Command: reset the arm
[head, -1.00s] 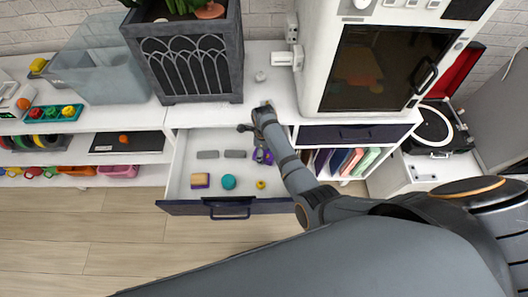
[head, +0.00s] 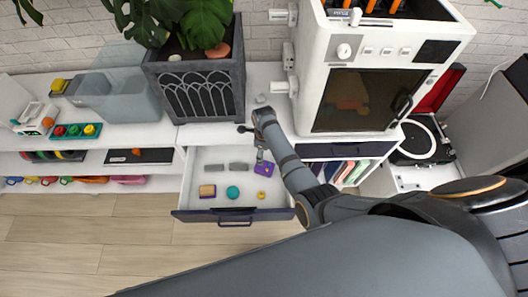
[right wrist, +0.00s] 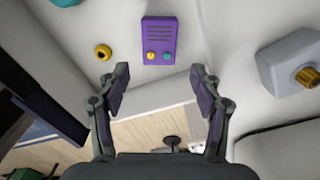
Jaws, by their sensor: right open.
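My right gripper (head: 262,155) is open and empty, pointing down over the right back part of an open white drawer (head: 212,177). In the right wrist view its two fingers (right wrist: 160,88) stand wide apart. A purple box with lines and two small knobs (right wrist: 159,41) lies beyond the fingertips, not touched; it also shows in the head view (head: 264,169). A small yellow ring (right wrist: 103,51) lies beside it. My left gripper is not in view.
The drawer also holds a teal round piece (head: 233,192), a tan block (head: 207,191) and grey blocks (head: 239,167). A planter (head: 197,90) and a white oven-like machine (head: 370,85) stand on the cabinet above. The wood floor in front is clear.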

